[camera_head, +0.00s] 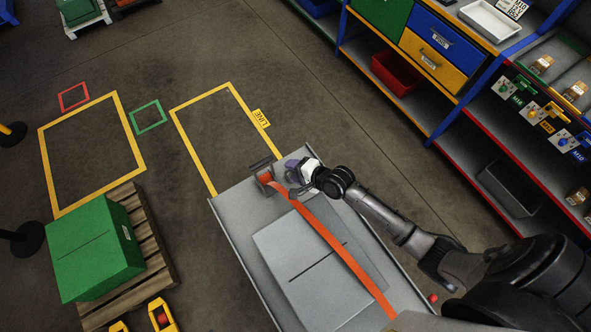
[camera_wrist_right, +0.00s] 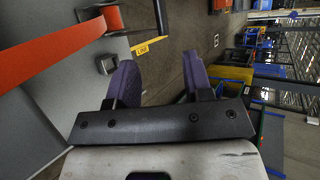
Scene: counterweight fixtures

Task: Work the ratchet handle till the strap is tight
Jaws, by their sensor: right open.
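The orange strap (camera_head: 325,236) runs lengthwise over a grey box (camera_head: 290,245) on a grey flat cart. The ratchet (camera_head: 266,180) sits at the strap's far end, with a dark bar-shaped handle (camera_head: 261,163) beside it. My right gripper (camera_head: 296,172) is just right of the ratchet, open, and nothing shows between its purple fingers. My left gripper is not in view.
The grey cart bed (camera_head: 238,203) has a raised edge. Shelving with drawers (camera_head: 440,45) and bins stands at the right. A green box (camera_head: 95,250) sits on a pallet at the left. The floor beyond the cart, with yellow outlines (camera_head: 187,150), is clear.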

